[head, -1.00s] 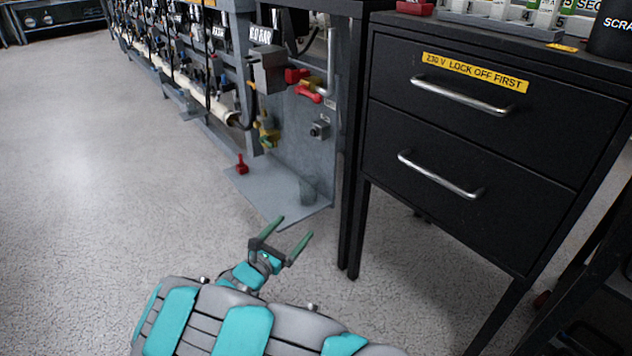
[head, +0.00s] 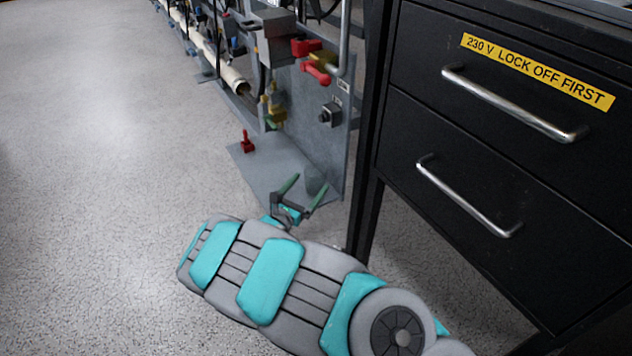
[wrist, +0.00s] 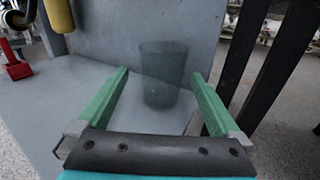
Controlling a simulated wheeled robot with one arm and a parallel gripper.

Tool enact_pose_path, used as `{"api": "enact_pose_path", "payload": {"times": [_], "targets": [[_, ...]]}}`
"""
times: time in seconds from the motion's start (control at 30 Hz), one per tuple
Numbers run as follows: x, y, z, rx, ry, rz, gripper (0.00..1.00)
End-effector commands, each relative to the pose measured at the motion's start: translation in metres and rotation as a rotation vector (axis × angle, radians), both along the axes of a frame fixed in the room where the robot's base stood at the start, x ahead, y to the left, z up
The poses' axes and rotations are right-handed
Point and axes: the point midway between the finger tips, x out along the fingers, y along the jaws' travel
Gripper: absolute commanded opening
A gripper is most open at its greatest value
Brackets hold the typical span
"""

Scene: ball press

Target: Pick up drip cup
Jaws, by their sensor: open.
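The drip cup (wrist: 162,78) is a translucent grey-green cup standing upright on the grey base plate (wrist: 75,110), close to the upright panel. It also shows in the head view (head: 317,180), partly behind my gripper. My gripper (wrist: 155,85) is open, with green fingers on either side of the cup in the wrist view. In the head view my gripper (head: 303,186) is low over the plate's front edge, in front of the cup. I cannot tell how far the cup is between the fingers; no contact shows.
A grey upright panel (head: 318,120) with red and yellow valves stands behind the cup. A red lever (head: 247,143) stands on the plate's left part. A black drawer cabinet (head: 470,150) stands close on the right. The floor at left is clear.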

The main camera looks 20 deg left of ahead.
Motion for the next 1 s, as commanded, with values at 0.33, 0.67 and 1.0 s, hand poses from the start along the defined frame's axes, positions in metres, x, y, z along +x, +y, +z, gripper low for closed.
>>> {"api": "enact_pose_path", "payload": {"times": [0.33,0.67,1.0], "targets": [[0.038,-0.010,-0.004,0.001,0.000,0.000,1.00],[0.039,-0.010,-0.004,0.001,0.000,0.000,0.89],[0.038,-0.010,-0.004,0.001,0.000,0.000,0.51]]}}
